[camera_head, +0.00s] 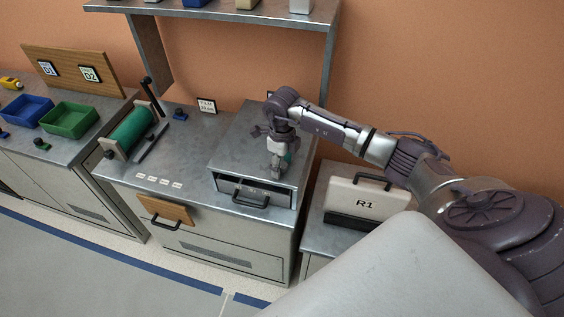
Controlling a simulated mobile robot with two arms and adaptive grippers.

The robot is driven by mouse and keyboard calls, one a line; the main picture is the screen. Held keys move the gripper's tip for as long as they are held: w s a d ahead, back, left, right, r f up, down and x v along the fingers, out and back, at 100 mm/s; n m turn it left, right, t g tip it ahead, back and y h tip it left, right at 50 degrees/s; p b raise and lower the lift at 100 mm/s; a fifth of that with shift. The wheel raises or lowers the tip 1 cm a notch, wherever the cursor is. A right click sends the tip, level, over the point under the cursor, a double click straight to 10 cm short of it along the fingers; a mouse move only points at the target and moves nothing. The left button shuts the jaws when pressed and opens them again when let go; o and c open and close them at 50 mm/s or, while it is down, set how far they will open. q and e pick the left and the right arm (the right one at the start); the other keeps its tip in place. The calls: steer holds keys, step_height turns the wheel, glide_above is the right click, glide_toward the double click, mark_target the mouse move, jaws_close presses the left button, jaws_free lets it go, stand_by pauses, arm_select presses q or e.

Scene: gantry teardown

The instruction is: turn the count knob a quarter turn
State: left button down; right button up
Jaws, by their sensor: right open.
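My right gripper (276,172) points down over the front of the metal box (236,140) on the middle cabinet. Its jaws are open, though the fingers look small and close together at this distance. A small green patch (288,158) shows beside the fingers; I cannot tell what it belongs to. I cannot make out the count knob for certain; the gripper may hide it. I cannot tell whether the fingertips touch the box. My left gripper is not in view.
A drawer with a black handle (250,198) is in the box's front. A green roll (131,131) with an upright lever stands left on the cabinet. A case marked R1 (366,200) stands to the right. Blue (28,109) and green (70,119) bins stand far left. A shelf (225,13) hangs above.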

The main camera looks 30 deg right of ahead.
steer(key=shift+c, duration=0.3)
steer(key=c, duration=1.1)
steer(key=m+b, duration=0.1)
steer(key=m, duration=0.2)
steer(key=shift+m+b, duration=0.3)
steer(key=shift+m, duration=0.1)
steer(key=m+b, duration=0.1)
steer(key=m, duration=0.3)
steer(key=shift+m, duration=0.3)
steer(key=m, duration=0.4)
steer(key=shift+m+b, duration=0.3)
steer(key=shift+r+m, duration=0.1)
steer(key=shift+m, duration=2.2)
